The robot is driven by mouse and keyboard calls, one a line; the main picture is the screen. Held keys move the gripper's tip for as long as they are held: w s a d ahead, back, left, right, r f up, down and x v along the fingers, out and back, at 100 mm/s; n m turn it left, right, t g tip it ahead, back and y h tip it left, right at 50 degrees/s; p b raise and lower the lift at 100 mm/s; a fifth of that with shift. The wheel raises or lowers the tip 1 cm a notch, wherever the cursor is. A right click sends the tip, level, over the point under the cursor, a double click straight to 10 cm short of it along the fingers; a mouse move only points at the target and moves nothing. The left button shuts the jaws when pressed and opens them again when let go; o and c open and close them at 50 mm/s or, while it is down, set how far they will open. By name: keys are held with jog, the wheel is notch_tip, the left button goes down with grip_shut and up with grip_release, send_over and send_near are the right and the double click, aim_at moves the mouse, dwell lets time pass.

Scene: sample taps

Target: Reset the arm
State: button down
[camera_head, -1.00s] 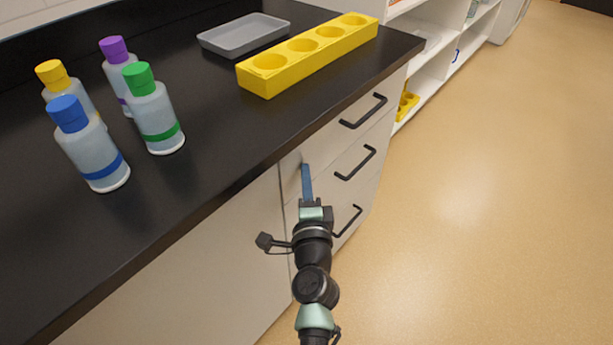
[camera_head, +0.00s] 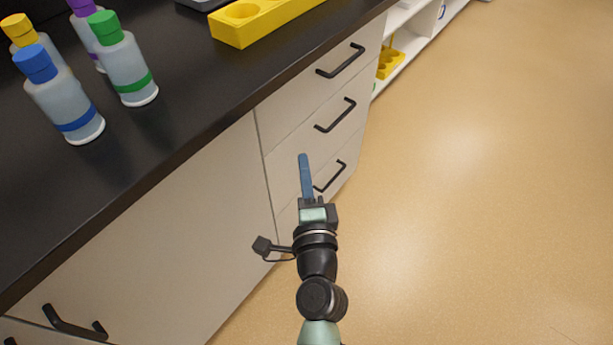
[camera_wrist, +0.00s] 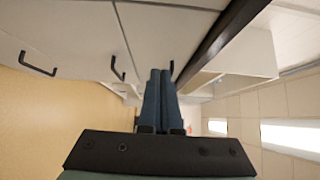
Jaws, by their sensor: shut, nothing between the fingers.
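My gripper (camera_head: 304,160) has blue fingers. It is in front of the drawer side of the counter, below the countertop edge, in the head view. In the wrist view my gripper (camera_wrist: 160,75) shows its two fingers pressed side by side, with nothing between them. My arm comes up from the bottom of the head view and the gripper points away from me.
Bottles with blue (camera_head: 65,95), green (camera_head: 123,60), yellow and purple caps stand on the black countertop (camera_head: 180,110). A yellow rack (camera_head: 265,20) is at the back. Drawers with black handles (camera_head: 336,115) face the gripper. The tan floor (camera_head: 480,200) at right is clear.

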notch_tip(320, 180, up, 28)
jog(key=a+n+t+y, duration=0.2)
jog(key=n+t, duration=0.2)
jog(key=n, duration=0.7)
jog(key=s+d+r+n+t+h, duration=0.25)
jog(key=s+r, duration=0.45)
jog(key=r, duration=0.5)
jog(key=s+d+r+n+t+h, duration=0.1)
jog(key=s+r+n+t+h, duration=0.2)
jog(key=s+r, duration=0.65)
jog(key=w+r+p, duration=0.2)
jog(key=r+p, duration=1)
jog(key=r, duration=0.1)
jog(key=w+r+p, duration=0.2)
jog(key=r+p, duration=1)
jog(key=shift+r+y+p, duration=0.3)
jog(key=shift+r+y, duration=0.05)
jog(key=shift+r, duration=0.05)
